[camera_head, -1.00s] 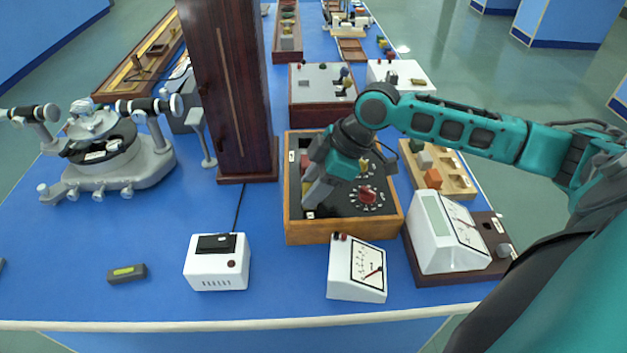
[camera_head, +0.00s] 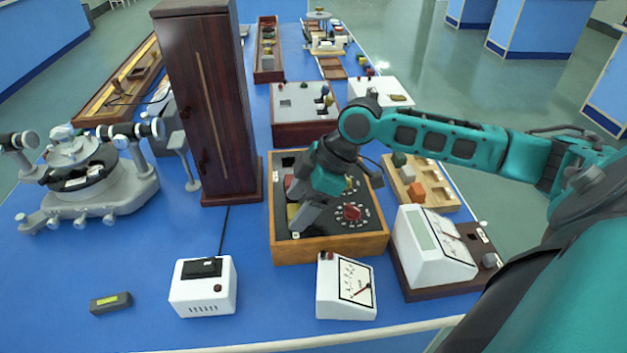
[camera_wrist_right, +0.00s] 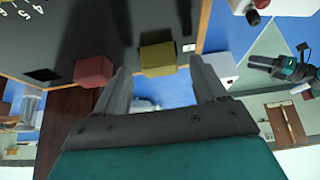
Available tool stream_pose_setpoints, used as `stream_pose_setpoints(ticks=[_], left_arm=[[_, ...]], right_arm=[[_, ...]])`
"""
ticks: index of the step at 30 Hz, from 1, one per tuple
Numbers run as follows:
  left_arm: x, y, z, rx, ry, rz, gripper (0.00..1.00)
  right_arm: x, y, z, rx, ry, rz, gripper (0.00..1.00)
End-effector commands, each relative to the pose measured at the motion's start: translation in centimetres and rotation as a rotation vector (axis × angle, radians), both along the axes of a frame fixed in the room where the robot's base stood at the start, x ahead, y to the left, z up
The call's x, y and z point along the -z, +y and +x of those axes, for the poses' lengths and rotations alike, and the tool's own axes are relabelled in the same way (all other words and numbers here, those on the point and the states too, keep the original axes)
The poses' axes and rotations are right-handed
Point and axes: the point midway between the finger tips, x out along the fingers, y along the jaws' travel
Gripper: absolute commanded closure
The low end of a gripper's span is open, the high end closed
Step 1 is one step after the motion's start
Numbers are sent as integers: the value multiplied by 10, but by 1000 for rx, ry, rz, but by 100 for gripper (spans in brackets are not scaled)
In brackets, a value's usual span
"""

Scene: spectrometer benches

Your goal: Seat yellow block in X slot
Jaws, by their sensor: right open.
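The yellow block (camera_wrist_right: 157,58) stands on the black panel near its edge, in the right wrist view. It also shows in the head view (camera_head: 293,212), partly behind my right gripper. My right gripper (camera_wrist_right: 160,68) is open, its two fingers on either side of the yellow block in the picture; I see no contact. A red block (camera_wrist_right: 93,71) stands beside the yellow one, outside the fingers. A dark square opening (camera_wrist_right: 42,75) lies further along the panel. I cannot read which slot is X.
The panel sits in a wooden box (camera_head: 330,250) with a red knob (camera_head: 352,212). A tall dark wooden cabinet (camera_head: 207,110) stands left of it. White meters (camera_head: 346,290) are in front and right (camera_head: 432,245). A block tray (camera_head: 440,190) lies right.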

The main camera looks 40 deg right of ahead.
Motion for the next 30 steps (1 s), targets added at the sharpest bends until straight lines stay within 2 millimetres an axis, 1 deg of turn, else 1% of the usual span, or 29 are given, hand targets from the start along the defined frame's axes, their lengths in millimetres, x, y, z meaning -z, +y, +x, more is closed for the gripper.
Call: stream_pose_setpoints(ticks=[9,14,18,21,30], left_arm=[[-8,0,0,0,1,0,57],[-9,0,-1,-1,3,0,57],[-9,0,-2,0,4,-1,57],[-9,0,-2,0,5,0,57],[-9,0,-3,0,5,0,57]], right_arm=[[-60,-30,-18,1,-2,-9,29],[-85,-42,-25,0,-1,-7,29],[-96,-48,-29,0,0,-5,29],[-101,-50,-31,0,0,-3,29],[-105,-51,-32,-1,-1,-2,29]])
